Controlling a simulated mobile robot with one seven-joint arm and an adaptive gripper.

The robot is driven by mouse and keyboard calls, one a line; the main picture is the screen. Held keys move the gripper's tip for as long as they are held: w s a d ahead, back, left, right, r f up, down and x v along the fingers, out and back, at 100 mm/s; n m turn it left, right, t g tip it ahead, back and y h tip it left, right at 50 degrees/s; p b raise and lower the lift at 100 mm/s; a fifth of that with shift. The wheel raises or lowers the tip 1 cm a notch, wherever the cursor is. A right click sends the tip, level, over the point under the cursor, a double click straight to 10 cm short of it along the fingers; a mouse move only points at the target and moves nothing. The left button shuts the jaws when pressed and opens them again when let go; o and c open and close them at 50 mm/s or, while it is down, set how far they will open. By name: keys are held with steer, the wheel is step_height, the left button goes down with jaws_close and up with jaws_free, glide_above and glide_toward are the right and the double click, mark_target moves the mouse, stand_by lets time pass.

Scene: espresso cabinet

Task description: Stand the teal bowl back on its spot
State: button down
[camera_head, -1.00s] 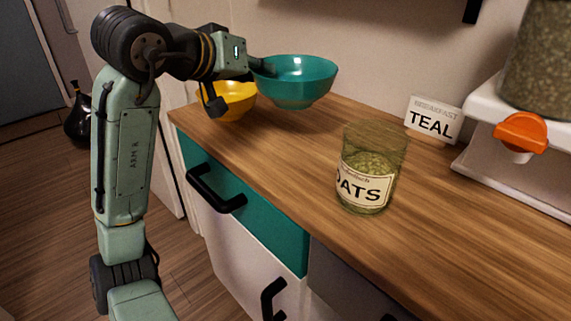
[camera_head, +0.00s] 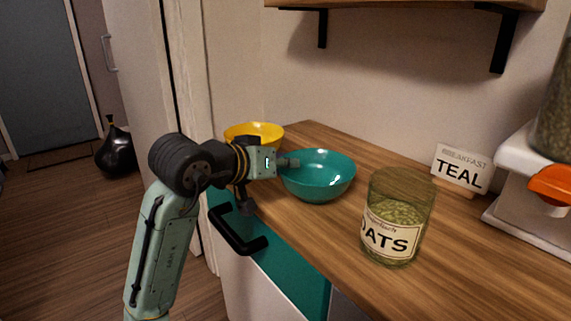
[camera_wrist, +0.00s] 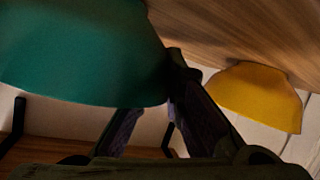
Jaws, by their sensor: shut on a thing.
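The teal bowl (camera_head: 322,185) is upright over the wooden counter, right of the yellow bowl and left of the oats jar. I cannot tell whether its base touches the wood. My gripper (camera_head: 284,164) is shut on the bowl's left rim; the far finger shows at the rim and the other finger is lower, near the counter's front edge. In the wrist view the teal bowl (camera_wrist: 80,55) fills the upper left, against the fingers. A white card reading "BREAKFAST TEAL" (camera_head: 461,168) leans at the wall, right of the bowl and behind the jar.
A yellow bowl (camera_head: 255,134) stands at the counter's far left end; it also shows in the wrist view (camera_wrist: 257,96). A glass oats jar (camera_head: 396,218) stands near the front. A white dispenser (camera_head: 520,215) with an orange knob is at right. Bare wood (camera_head: 335,228) lies between bowl and jar.

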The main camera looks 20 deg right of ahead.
steer(key=shift+f, duration=0.15)
steer(key=c, duration=1.7)
jaws_free()
steer(key=v, duration=1.2)
